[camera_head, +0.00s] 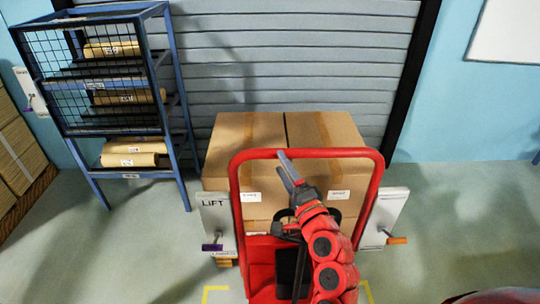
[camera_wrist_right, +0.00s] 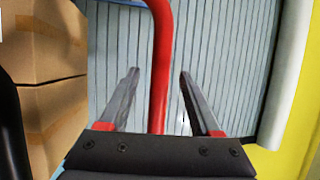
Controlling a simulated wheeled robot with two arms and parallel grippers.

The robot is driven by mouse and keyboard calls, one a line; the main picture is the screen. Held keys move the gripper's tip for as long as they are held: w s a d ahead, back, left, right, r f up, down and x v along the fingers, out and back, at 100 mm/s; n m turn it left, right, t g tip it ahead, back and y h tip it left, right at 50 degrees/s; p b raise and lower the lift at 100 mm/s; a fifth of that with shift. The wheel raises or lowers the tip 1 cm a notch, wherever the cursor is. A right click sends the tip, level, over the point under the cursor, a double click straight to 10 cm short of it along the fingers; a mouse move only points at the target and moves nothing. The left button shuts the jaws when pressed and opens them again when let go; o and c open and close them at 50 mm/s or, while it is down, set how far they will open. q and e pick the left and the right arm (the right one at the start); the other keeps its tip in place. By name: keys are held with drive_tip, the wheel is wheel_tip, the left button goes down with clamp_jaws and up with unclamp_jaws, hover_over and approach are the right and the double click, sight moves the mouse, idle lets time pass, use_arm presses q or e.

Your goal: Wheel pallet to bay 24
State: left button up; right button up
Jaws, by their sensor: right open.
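A stack of brown cartons (camera_head: 250,135) stands behind a red tubular handle frame (camera_head: 372,195) in the head view. A sliver of pallet wood (camera_head: 224,262) shows at the stack's lower left; the rest is hidden. My right gripper (camera_head: 286,168) is open at the frame's top bar. In the right wrist view, the red bar (camera_wrist_right: 160,60) passes between its two spread fingers (camera_wrist_right: 158,95); I cannot tell how deep it sits. My left gripper is not in view. No bay number 24 is readable.
A white LIFT panel (camera_head: 215,212) with a purple-ended lever flanks the frame on the left. A white panel (camera_head: 387,212) with an orange-ended lever is on the right. A blue rack (camera_head: 183,130) with paper rolls stands left. A grey shutter (camera_head: 300,60) is behind. Floor at right (camera_head: 450,220) is largely clear.

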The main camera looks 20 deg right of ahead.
drive_tip(key=d+p+x, duration=0.1)
drive_tip(key=x, duration=0.7)
drive_tip(key=shift+a, duration=0.5)
drive_tip(key=shift+w, duration=0.1)
clamp_jaws()
idle(0.7)
